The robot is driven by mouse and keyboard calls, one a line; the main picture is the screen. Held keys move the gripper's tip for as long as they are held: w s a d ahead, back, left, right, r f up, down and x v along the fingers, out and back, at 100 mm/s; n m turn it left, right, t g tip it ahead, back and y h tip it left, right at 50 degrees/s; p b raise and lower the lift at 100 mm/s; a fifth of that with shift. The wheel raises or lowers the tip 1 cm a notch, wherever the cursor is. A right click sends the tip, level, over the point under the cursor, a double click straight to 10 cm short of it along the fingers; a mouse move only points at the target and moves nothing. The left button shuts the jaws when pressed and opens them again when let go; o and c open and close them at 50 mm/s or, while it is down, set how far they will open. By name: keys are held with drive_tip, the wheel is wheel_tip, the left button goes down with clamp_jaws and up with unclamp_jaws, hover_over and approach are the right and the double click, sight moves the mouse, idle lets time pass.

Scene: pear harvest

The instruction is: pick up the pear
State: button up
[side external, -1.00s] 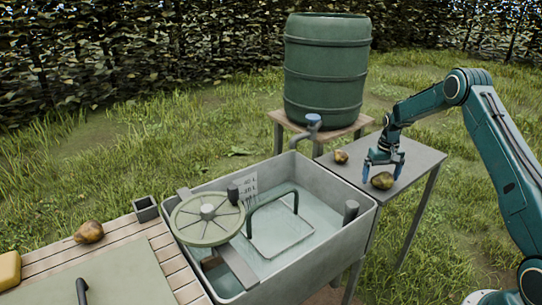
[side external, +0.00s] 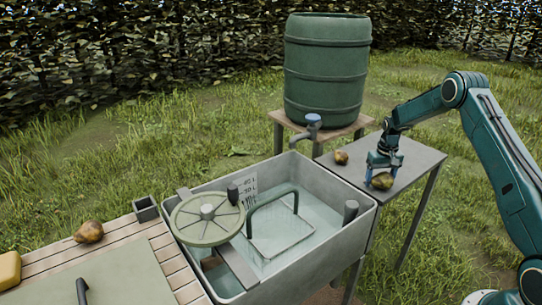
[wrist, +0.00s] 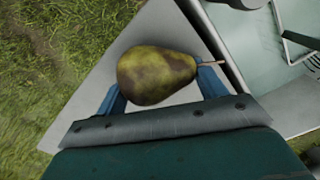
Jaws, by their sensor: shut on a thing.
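A green-brown pear (side external: 382,181) is at the grey side table, between the blue fingers of my gripper (side external: 381,176). In the wrist view the same mottled pear (wrist: 155,75) lies on its side with its stem pointing right. A blue finger of my gripper (wrist: 160,92) is at each end of it, and the fingers are shut on it. The lower side of the pear is hidden, and I see no clear gap between it and the tabletop. A second, browner pear (side external: 341,157) lies near the table's left end.
The grey table (side external: 420,158) adjoins a water-filled sink (side external: 365,205) with a hand wheel (side external: 208,219) and a wire handle (side external: 272,200). A green barrel (side external: 327,70) with a tap stands behind. Another pear (side external: 89,232) lies on the slatted bench (side external: 125,232) at left.

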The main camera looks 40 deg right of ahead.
drive_tip(key=shift+r, duration=0.2)
wheel_tip(320, 180, up, 20)
drive_tip(key=shift+f, duration=0.15)
idle(0.6)
idle(0.5)
drive_tip(key=a+f+n, duration=0.2)
drive_tip(key=a+f, duration=0.2)
drive_tip(key=a, duration=0.5)
drive_tip(key=a+f+n, duration=0.1)
drive_tip(key=a+f, duration=0.3)
drive_tip(key=a, duration=0.5)
drive_tip(key=s+a+f+n, duration=0.1)
drive_tip(key=s+a+f, duration=0.1)
drive_tip(key=s+a, duration=0.2)
drive_tip(key=s+a+f+n, duration=0.2)
drive_tip(key=s+a+f, duration=0.1)
drive_tip(key=a, duration=0.6)
drive_tip(key=shift+s+f, duration=0.25)
drive_tip(key=shift+s, duration=0.15)
